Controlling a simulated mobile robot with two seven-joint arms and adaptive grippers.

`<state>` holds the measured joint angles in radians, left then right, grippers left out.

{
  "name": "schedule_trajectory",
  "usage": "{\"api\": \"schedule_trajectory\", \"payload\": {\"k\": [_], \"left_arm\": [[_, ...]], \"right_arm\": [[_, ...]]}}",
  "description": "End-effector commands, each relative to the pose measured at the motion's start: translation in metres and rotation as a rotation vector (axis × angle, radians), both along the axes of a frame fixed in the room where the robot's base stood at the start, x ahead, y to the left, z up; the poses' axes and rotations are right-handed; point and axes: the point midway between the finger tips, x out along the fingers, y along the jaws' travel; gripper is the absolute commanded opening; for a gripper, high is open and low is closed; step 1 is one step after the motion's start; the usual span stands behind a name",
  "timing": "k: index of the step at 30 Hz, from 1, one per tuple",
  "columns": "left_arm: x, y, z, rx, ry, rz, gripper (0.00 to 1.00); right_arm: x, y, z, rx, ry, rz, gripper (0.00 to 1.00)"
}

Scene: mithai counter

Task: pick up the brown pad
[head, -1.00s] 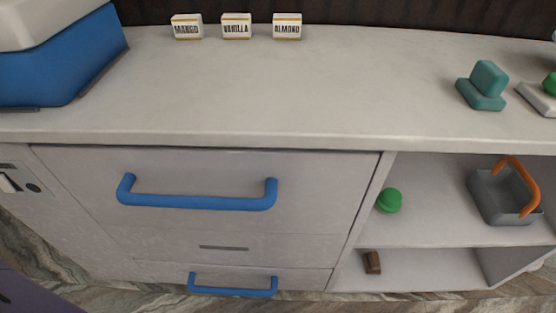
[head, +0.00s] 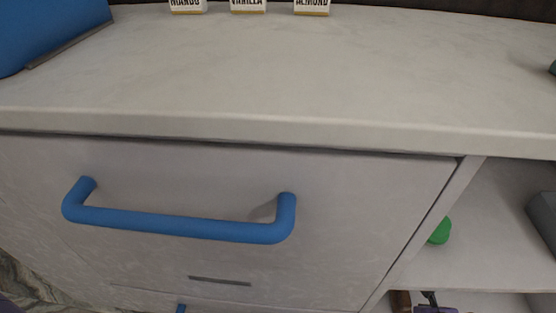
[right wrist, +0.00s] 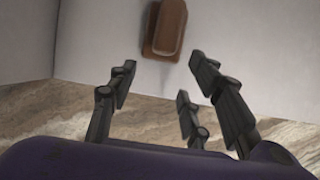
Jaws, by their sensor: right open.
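The brown pad (right wrist: 168,28) lies on the pale lower shelf in the right wrist view, just beyond the fingertips. In the head view its edge (head: 400,301) shows at the bottom, beside my right gripper (head: 433,298), which is mostly cut off by the frame's lower edge. In the right wrist view my right gripper (right wrist: 160,85) is open and empty, its fingers spread apart and pointing toward the pad. The fingers appear apart from the pad. My left gripper is not in view.
A shelf divider (head: 425,232) stands left of the pad. A green object (head: 440,231) and a grey basket (head: 545,215) sit on the upper shelf. A blue drawer handle (head: 180,222) juts out at left. The counter top (head: 290,75) above is mostly clear.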

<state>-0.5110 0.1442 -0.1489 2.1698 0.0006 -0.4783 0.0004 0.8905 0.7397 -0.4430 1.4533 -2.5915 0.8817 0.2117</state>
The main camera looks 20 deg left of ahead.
Motion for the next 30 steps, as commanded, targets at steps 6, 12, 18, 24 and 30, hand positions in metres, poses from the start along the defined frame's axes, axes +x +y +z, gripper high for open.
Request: {"api": "schedule_trajectory", "payload": {"k": [6, 12, 18, 24, 30], "left_arm": [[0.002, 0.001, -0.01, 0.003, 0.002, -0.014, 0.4], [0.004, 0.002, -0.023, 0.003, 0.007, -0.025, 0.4], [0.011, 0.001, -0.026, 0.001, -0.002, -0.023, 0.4], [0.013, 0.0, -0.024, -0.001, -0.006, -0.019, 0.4], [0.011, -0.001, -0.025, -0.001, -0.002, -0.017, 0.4]], "right_arm": [[0.022, 0.008, -0.001, 0.002, -0.003, 0.001, 0.45], [0.05, 0.019, -0.004, 0.001, 0.001, -0.001, 0.45], [0.051, 0.019, -0.012, 0.001, 0.0, -0.001, 0.45], [0.051, 0.019, -0.011, 0.001, 0.0, 0.0, 0.43], [0.051, 0.019, -0.011, 0.001, 0.0, 0.0, 0.16]]}}
